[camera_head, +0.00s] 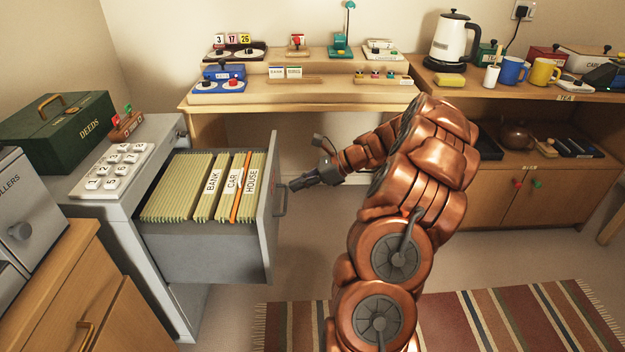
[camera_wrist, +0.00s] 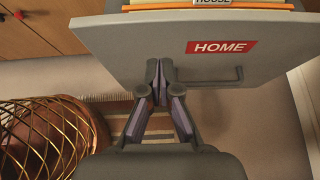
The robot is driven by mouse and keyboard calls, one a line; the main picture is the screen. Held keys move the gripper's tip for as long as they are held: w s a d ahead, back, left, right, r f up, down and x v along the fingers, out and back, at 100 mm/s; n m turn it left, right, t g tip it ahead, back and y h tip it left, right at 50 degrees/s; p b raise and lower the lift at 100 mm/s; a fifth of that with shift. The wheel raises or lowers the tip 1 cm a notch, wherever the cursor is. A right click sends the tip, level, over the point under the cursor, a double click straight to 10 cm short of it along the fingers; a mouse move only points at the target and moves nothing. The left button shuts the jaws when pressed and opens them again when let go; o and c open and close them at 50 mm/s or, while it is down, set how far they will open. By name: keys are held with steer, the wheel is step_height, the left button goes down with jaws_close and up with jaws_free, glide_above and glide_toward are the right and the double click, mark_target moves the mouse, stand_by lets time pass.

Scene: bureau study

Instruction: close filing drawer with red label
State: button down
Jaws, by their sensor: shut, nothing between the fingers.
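The filing drawer (camera_head: 215,255) is pulled far out of the grey filing cabinet (camera_head: 120,215), with hanging files marked BANK, CAR and HOUSE inside. Its front panel (camera_wrist: 130,50) carries a red label (camera_wrist: 221,47) reading HOME in the wrist view; the label's face is turned away in the head view. A grey bar handle (camera_wrist: 228,80) crosses the panel below the label, and it also shows in the head view (camera_head: 281,199). My gripper (camera_head: 296,186) is shut and empty, right in front of the drawer front near the handle. I cannot tell if the fingertips (camera_wrist: 158,72) touch it.
A green DEEDS box (camera_head: 60,128) and a number pad (camera_head: 112,170) stand on the cabinet top. A wooden cupboard (camera_head: 75,290) is at lower left. A wire basket (camera_wrist: 45,140) stands at left in the wrist view. A striped rug (camera_head: 480,320) covers the floor at right.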

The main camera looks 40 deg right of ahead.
mark_target(268, 190)
steer(key=w+a, duration=0.1)
steer(key=w+a+f, duration=0.1)
steer(key=a, duration=0.1)
steer(key=shift+w+b, duration=0.25)
steer(key=shift+b, duration=0.1)
steer(key=shift+w+a+r, duration=0.1)
steer(key=shift+w+a, duration=0.45)
